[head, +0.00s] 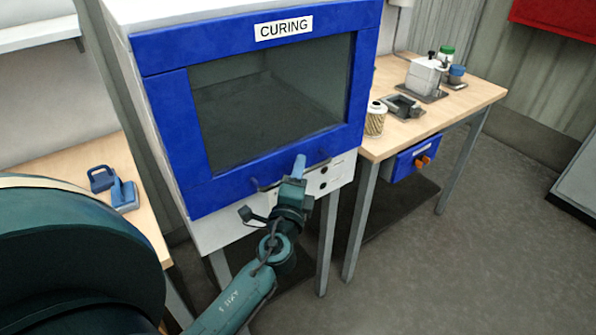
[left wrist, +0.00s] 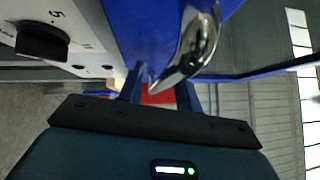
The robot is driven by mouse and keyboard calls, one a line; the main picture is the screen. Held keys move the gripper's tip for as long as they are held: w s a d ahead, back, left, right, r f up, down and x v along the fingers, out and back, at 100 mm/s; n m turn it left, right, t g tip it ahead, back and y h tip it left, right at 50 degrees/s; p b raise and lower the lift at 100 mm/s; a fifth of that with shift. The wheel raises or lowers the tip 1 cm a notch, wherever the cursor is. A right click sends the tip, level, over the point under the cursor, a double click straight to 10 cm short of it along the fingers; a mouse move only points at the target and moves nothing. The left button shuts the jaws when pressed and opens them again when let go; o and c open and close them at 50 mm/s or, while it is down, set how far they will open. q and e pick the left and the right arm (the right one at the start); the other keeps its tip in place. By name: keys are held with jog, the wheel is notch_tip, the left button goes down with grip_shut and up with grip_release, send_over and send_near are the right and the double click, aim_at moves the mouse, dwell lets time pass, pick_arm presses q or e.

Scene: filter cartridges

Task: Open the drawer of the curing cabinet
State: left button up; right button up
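The curing cabinet (head: 145,115) is a white box with a blue front (head: 175,125), a dark window and a "CURING" label. The front looks closed. A bar handle (head: 262,187) runs along its lower edge; it shows as a shiny curved bar in the left wrist view (left wrist: 197,45). My left gripper (head: 299,166) is at this handle, in front of the blue front. In the left wrist view its two fingers (left wrist: 161,92) stand apart, with the handle's near end at the gap between them. Whether they touch the handle I cannot tell. My right gripper is not in view.
A black knob (left wrist: 42,42) sits on the white panel below the front. A wooden bench (head: 465,97) at right holds a filter cartridge (head: 375,120), a grey fixture (head: 403,106) and a blue drawer (head: 405,165) underneath. Blue parts (head: 124,194) lie on the left bench. Open floor lies at right.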

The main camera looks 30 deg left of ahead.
pick_arm(q)
jog(key=shift+c, duration=0.3)
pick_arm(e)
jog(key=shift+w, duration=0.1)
pick_arm(q)
grip_shut()
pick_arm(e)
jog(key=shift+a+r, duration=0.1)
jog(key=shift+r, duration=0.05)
